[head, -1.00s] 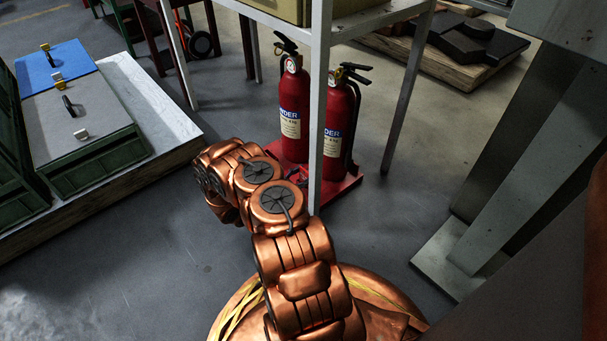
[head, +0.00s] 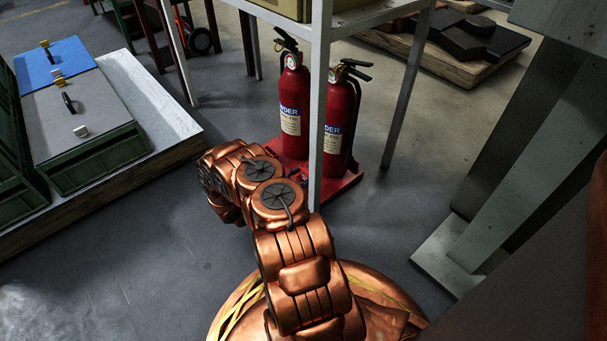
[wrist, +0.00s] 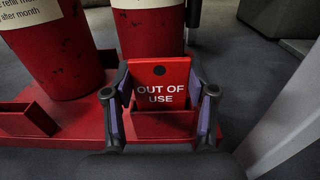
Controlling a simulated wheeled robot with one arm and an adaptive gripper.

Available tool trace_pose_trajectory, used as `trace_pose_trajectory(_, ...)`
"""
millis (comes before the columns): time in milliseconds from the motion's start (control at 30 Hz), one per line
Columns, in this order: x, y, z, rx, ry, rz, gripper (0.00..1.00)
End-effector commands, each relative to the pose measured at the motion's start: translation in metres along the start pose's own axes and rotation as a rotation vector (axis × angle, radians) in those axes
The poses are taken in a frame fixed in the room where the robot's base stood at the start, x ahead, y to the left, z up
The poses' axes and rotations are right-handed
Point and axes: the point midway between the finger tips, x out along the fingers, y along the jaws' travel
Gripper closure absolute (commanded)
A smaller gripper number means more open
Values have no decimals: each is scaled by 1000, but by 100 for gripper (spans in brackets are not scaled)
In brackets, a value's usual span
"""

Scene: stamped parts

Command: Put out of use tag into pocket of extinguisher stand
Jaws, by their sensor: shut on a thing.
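The red tag with white "OUT OF USE" lettering (wrist: 160,77) stands upright in the wrist view. My gripper (wrist: 160,88) is shut on it, with one finger at each side edge. The red pocket (wrist: 165,126) of the extinguisher stand is right below the lettering, and its front wall hides the tag's lower edge. The tag looks to be in the pocket's mouth; how deep I cannot tell. The red stand (wrist: 85,147) also shows in the head view (head: 340,188), where my arm hides the gripper and tag.
Two red extinguishers (head: 295,105) (head: 338,120) stand on the stand, behind a pale table leg (head: 318,120). A second red pocket (wrist: 27,118) is at the wrist view's left. A grey column (head: 500,190) is at the right. Open floor lies between.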

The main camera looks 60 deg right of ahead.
Motion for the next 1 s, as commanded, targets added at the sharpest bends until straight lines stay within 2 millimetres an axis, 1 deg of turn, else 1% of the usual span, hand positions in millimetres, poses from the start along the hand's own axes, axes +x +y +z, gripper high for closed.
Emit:
trace_pose_trajectory(367, 0, 0, -8, 0, 0, -1, 67)
trace_pose_trajectory(400, 0, 0, -8, -1, 0, -1, 41)
trace_pose_trajectory(667, 0, -1, -8, -1, 0, -1, 14)
trace_pose_trajectory(1000, -1, 0, -8, -1, 0, 0, 14)
